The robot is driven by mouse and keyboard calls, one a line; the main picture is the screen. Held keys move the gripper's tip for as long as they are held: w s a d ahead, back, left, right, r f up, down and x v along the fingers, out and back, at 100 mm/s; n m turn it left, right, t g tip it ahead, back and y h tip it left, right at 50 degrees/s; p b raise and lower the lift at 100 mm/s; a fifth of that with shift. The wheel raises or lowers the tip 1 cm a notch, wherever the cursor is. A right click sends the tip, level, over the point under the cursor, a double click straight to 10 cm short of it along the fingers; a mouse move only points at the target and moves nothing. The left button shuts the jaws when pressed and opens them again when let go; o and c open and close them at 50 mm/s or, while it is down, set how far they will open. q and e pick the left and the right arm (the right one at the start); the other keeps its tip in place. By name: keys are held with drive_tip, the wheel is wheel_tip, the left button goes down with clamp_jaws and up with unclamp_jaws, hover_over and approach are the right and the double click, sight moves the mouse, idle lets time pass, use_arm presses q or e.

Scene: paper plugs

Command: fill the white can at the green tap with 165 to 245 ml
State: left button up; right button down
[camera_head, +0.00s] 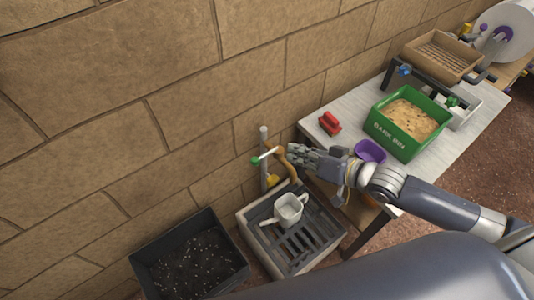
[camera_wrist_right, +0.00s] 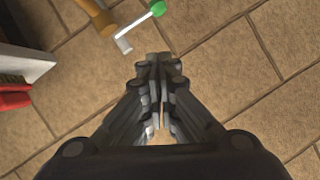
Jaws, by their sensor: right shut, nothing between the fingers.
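The white can (camera_head: 289,208) stands on the slatted grate of the sink, below the tap. The tap has a grey upright pipe (camera_head: 264,160), a brown curved spout (camera_head: 291,165) and a lever with a green knob (camera_head: 255,160). The lever and green knob (camera_wrist_right: 158,8) also show at the top of the right wrist view. My right gripper (camera_head: 293,152) is shut and empty, close to the tap's lever and spout. In its wrist view the fingertips (camera_wrist_right: 158,62) are together, apart from the lever. I cannot see whether water runs or what level is in the can. My left gripper is out of view.
The pale sink tray (camera_head: 250,236) has a dark grate. A black bin (camera_head: 165,262) with dark speckled contents stands left of it. On the table (camera_head: 352,108) are a red object (camera_head: 330,123), a purple bowl (camera_head: 370,151) and a green bin (camera_head: 378,130). The brick wall is close behind.

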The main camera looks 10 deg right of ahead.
hover_over(267, 155)
drive_tip(key=s+d, duration=0.1)
drive_tip(key=s, duration=0.2)
wheel_tip(267, 155, down, 3)
drive_tip(key=shift+w+a+f, duration=0.15)
drive_tip(key=shift+a+f, duration=0.3)
drive_tip(key=shift+f, duration=0.4)
drive_tip(key=shift+w+a+f, duration=0.1)
drive_tip(key=shift+a+f, duration=0.3)
drive_tip(key=shift+f, duration=0.45)
